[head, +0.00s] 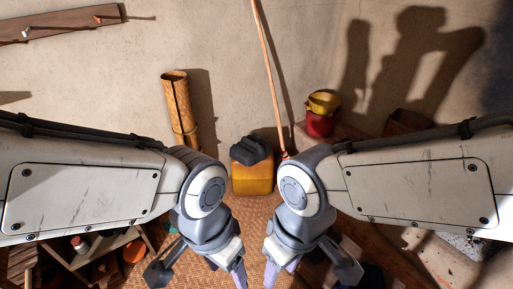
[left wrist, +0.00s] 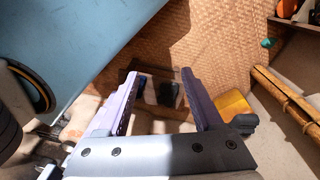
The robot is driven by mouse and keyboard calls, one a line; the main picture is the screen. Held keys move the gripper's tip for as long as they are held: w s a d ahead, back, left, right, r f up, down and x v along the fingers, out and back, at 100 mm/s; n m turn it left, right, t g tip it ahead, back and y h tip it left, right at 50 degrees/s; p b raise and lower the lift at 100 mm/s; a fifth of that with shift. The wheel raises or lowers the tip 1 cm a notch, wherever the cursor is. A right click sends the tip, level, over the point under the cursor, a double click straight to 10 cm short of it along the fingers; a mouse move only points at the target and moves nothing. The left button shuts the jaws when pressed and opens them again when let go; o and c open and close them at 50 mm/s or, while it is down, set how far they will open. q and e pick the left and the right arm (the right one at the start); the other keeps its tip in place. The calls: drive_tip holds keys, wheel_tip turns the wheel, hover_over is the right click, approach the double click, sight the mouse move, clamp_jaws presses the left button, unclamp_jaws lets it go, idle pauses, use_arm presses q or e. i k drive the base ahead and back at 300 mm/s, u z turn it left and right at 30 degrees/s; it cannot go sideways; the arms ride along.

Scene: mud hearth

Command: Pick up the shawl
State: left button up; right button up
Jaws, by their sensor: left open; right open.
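No thing in view is plainly a shawl. A dark grey lumpy thing (head: 252,151) lies on top of a yellow container (head: 253,180) by the wall; I cannot tell whether it is cloth. Both also show at the right of the left wrist view, the dark thing (left wrist: 243,121) beside the container (left wrist: 232,106). My left gripper (head: 200,275) and my right gripper (head: 308,275) are at the bottom of the head view, open and apart from that container. In the left wrist view the left gripper (left wrist: 158,88) is empty between its fingers, with small dark things beyond it.
A woven mat (head: 250,225) covers the floor ahead. A tall woven tube (head: 178,105), a leaning pole (head: 268,75) and a red pot (head: 319,124) with a yellow bowl (head: 323,102) stand by the wall. A low shelf (head: 110,245) is at lower left.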

sight(252, 149)
drive_tip(key=u, duration=0.85)
drive_tip(key=i, duration=2.05)
drive_tip(key=z, duration=0.8)
drive_tip(key=i, duration=0.65)
drive_tip(key=z, duration=0.95)
drive_tip(key=i, duration=0.25)
drive_tip(key=z, duration=0.25)
